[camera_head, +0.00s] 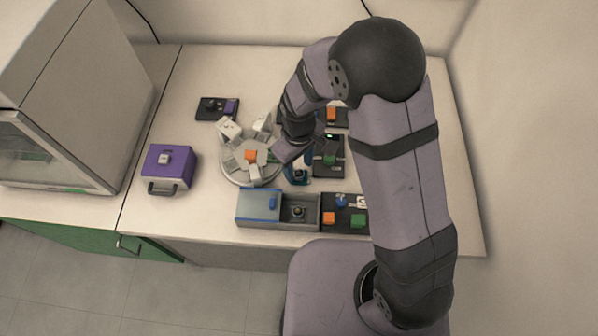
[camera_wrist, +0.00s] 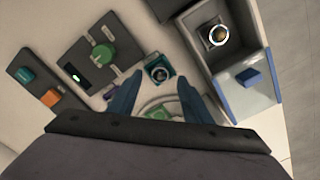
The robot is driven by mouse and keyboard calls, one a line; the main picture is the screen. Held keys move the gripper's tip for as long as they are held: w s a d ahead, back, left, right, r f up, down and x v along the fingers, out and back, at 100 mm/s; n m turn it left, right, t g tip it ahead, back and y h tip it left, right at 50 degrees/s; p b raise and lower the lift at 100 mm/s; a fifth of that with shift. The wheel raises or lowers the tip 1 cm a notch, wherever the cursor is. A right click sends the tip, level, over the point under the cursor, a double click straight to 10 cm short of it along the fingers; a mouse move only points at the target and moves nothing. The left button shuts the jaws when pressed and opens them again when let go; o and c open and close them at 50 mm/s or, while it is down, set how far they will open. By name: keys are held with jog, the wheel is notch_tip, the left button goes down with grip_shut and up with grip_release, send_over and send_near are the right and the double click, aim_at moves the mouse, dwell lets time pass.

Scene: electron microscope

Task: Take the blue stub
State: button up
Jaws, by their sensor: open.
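My gripper (camera_wrist: 160,74) is open, with dark blue fingers on either side of a small teal square holder (camera_wrist: 151,84). A dark round piece with a grey disc sits in the holder; I cannot tell if it is the blue stub. The fingertips look close to the holder, but I cannot tell whether they touch it. In the head view my gripper (camera_head: 298,168) hangs between the round carousel (camera_head: 235,174) and a dark panel with a green knob (camera_head: 329,158), and mostly hides the holder.
A grey box (camera_head: 312,212) with a blue-edged lid and blue handle (camera_head: 272,202) stands at the front. Right of it is a dark panel with blue, orange and green parts (camera_head: 358,221). A purple box (camera_head: 166,166) stands left. Dark panels lie behind.

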aim_at(299, 172)
jog(key=shift+f, duration=1.1)
jog(key=c, duration=1.1)
jog(key=shift+c, duration=0.2)
jog(key=shift+r, duration=0.15)
notch_tip(299, 172, up, 10)
jog(key=b, duration=0.1)
